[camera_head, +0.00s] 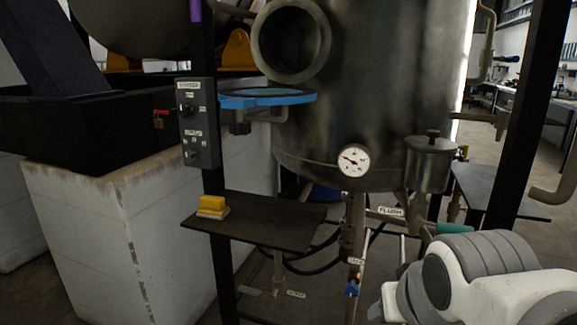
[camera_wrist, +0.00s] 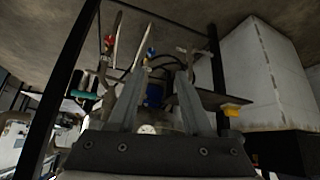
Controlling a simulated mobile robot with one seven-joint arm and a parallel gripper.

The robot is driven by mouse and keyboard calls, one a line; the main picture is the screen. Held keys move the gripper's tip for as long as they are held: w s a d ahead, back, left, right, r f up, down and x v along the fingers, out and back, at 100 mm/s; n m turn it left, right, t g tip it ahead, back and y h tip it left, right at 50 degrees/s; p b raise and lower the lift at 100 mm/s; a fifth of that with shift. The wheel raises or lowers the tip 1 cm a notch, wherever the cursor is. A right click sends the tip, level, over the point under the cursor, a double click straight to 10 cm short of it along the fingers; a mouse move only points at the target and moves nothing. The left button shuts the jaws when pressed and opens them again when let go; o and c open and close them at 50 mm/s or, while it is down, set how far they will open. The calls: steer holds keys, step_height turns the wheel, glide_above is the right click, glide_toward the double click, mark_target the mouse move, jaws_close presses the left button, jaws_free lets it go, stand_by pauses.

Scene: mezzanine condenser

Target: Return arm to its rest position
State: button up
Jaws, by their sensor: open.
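My arm (camera_head: 490,275), white with grey joint covers, reaches in at the lower right of the head view, beside the vessel stand. My gripper (camera_wrist: 159,82) shows in the wrist view, with its two grey fingers spread apart and nothing visible between them. The wrist view appears upside down, with the floor at the top. The gripper itself cannot be made out in the head view.
A steel vessel (camera_head: 375,90) with a gauge (camera_head: 353,160) stands in a black-post frame. A shelf (camera_head: 262,222) holds a yellow block (camera_head: 212,204). A teal handle (camera_head: 455,228) and a post (camera_head: 520,110) are close to my arm. A blue valve (camera_head: 351,287) hangs below.

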steer(key=s+f+g, duration=0.1)
steer(key=s, duration=0.3)
step_height(320, 180, up, 23)
steer(key=p, duration=2.4)
steer(key=shift+s+a+r+g+y, duration=0.2)
steer(key=shift+s+a+g+y, duration=0.15)
steer(key=shift+s, duration=0.1)
